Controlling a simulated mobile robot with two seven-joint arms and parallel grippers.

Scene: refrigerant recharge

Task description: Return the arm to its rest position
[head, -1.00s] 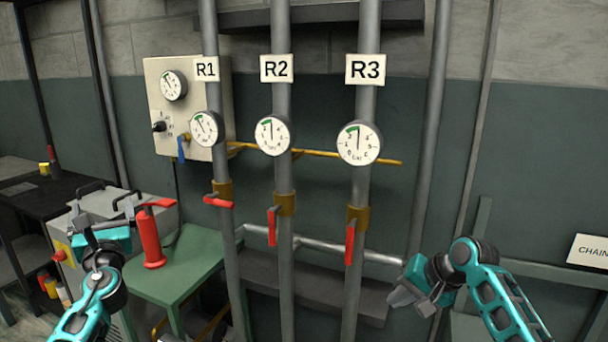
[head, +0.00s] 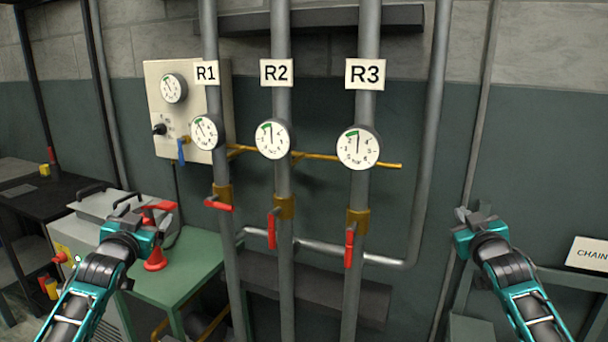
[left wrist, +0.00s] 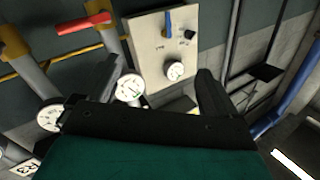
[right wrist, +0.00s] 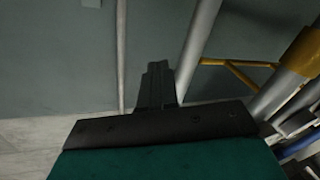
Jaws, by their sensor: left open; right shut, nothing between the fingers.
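My left gripper (head: 132,214) is raised at the lower left in the head view, in front of the red hand pump on the green table. In the left wrist view its two fingers (left wrist: 160,88) stand apart with nothing between them. My right gripper (head: 474,214) is raised at the right in the head view, in front of the dark green wall and right of the pipes. In the right wrist view its fingers (right wrist: 157,85) are together and empty. Both forearms point up and inward.
Three pipes carry labels R1 (head: 206,72), R2 (head: 276,72) and R3 (head: 365,74). Each has a gauge and a red valve handle; R1's handle (head: 218,205) lies crosswise, the R2 (head: 271,230) and R3 (head: 349,248) handles hang down. The red pump (head: 155,258) stands on the green table (head: 185,270).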

